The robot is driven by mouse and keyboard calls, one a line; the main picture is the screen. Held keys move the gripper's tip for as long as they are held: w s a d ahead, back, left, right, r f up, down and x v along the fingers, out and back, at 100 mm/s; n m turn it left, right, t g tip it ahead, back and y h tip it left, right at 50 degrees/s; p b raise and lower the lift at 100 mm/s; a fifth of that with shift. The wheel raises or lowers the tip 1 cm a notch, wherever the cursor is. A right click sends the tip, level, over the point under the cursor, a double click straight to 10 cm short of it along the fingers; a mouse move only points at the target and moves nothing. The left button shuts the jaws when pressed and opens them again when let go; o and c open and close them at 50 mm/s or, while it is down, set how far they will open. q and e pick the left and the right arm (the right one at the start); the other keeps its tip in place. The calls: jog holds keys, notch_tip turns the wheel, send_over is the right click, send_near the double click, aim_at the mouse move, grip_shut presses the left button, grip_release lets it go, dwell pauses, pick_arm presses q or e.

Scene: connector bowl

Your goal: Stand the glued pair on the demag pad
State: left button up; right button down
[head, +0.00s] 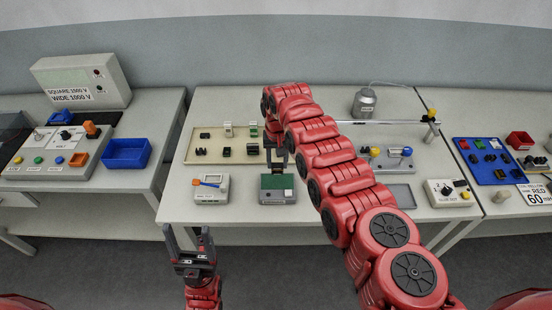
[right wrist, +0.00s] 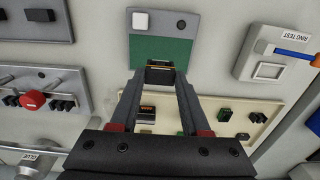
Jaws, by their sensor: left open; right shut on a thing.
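The demag pad looks to be the green-topped grey unit (head: 277,188) at the front middle of the centre table; it also shows in the right wrist view (right wrist: 158,52), with a white button and a dark button beside the green surface. My right gripper (right wrist: 160,78) is shut on a small dark block with a yellowish strip, apparently the glued pair (right wrist: 160,68). In the right wrist view this block overlaps the green surface's edge; whether they touch I cannot tell. In the head view my right gripper (head: 278,158) is just behind the unit. My left gripper (head: 193,262) is open and empty in front of the table.
A cream tray (head: 190,153) with several connectors lies behind the pad. The ring tester (head: 210,190) stands to its left. My right arm hides part of the table to its right. A blue bin (head: 126,153) is on the left table, a blue tray (head: 489,176) on the right.

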jog(key=shift+f+b, duration=0.9)
jog(key=shift+f, duration=1.4)
jog(key=shift+c, duration=1.5)
grip_release()
jog(key=shift+r, duration=0.15)
jog(key=shift+r, duration=0.3)
notch_tip(320, 180, up, 16)
jog(key=b, duration=0.4)
jog(key=shift+r, duration=0.25)
